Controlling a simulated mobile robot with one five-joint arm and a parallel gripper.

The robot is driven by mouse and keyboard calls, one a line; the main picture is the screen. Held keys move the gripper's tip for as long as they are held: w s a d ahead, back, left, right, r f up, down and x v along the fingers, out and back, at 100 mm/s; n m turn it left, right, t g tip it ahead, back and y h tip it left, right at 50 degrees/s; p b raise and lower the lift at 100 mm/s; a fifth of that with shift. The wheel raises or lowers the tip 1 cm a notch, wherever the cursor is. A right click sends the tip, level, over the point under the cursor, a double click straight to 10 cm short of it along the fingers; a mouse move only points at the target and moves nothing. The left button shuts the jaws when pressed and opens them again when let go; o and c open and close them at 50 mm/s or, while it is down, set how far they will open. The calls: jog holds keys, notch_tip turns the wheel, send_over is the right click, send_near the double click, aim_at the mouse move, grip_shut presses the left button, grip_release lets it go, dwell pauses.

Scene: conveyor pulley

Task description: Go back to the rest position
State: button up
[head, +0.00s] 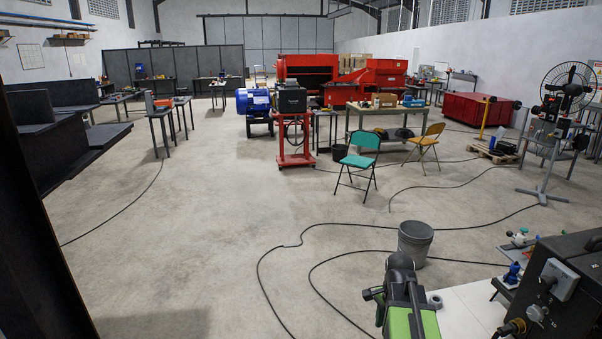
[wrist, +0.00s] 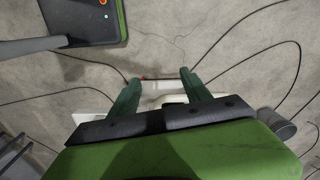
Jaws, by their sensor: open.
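My gripper (wrist: 160,78) shows in the wrist view with its two dark green fingers spread apart. Nothing is between the fingers. Behind them are the pale edge of a white surface and the concrete floor. In the head view my green and black arm rises at the bottom, right of centre, in front of a white tabletop (head: 465,308). The fingertips are hard to make out there.
A grey bucket (head: 415,241) stands on the floor behind my arm. A dark box with sockets (head: 565,285) is close on the right. Black cables (head: 300,246) cross the floor. A green chair (head: 358,162) stands farther back.

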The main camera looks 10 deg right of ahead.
jog(key=a+f+n+b, duration=0.3)
jog(key=a+f+n, duration=0.1)
jog(key=a+n, duration=0.4)
jog(key=a+f+n+b, duration=0.3)
jog(key=a+f+n, duration=0.2)
jog(key=a, duration=0.8)
jog(key=n, duration=0.3)
jog(key=shift+a+b, duration=0.15)
jog(key=shift+b, duration=0.15)
